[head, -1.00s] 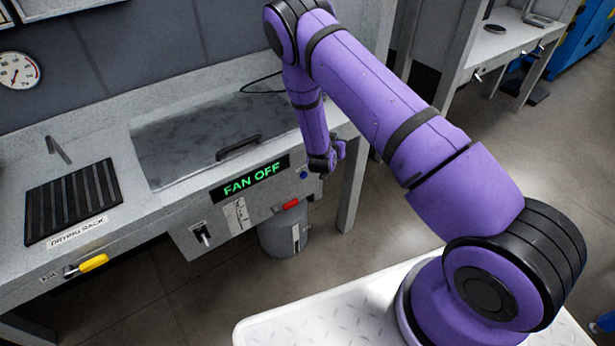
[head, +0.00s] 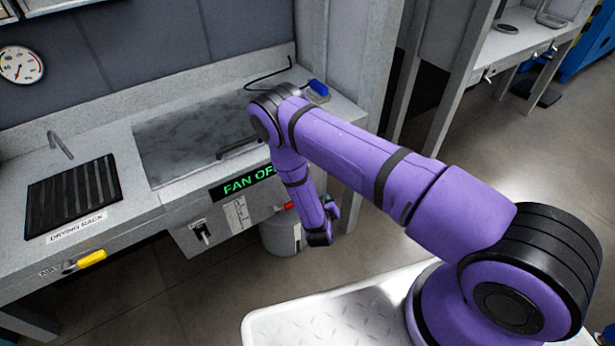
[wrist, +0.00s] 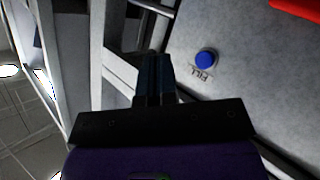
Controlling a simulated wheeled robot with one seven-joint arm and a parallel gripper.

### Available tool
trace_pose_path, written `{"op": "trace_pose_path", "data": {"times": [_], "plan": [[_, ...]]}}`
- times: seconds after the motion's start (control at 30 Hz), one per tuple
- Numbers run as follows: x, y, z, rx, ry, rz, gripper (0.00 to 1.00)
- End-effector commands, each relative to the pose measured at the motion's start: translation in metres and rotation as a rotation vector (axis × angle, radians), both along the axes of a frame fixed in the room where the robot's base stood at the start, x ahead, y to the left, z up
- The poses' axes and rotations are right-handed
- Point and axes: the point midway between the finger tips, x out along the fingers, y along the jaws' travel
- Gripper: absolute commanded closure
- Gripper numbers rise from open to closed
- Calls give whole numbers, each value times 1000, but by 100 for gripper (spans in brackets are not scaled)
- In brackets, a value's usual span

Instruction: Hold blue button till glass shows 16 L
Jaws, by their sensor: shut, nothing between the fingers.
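The blue button (wrist: 206,58) is round and sits on a grey panel in the wrist view, with the label FILL beside it. In the head view my arm covers that part of the panel. My gripper (wrist: 154,60) is shut and empty, its fingertips left of the button in the wrist view and apart from it. In the head view my gripper (head: 320,238) hangs low in front of the bench, beside a grey bin. No glass with a litre reading can be made out in either view.
A red handle (wrist: 296,8) shows at the wrist view's upper right. The bench front carries a partly covered green FAN OFF sign (head: 240,184), a switch (head: 204,234) and a yellow handle (head: 92,258). A grey bin (head: 280,236) stands below. A blue object (head: 319,88) lies on the bench.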

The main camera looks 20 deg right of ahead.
Motion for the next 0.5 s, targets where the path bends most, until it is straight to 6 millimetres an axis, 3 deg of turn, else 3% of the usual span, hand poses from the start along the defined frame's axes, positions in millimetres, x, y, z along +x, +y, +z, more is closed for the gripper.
{"op": "trace_pose_path", "data": {"times": [0.27,0.5], "plan": [[6,1,0,2,-1,-2,100],[30,9,0,3,-1,-2,100]]}}
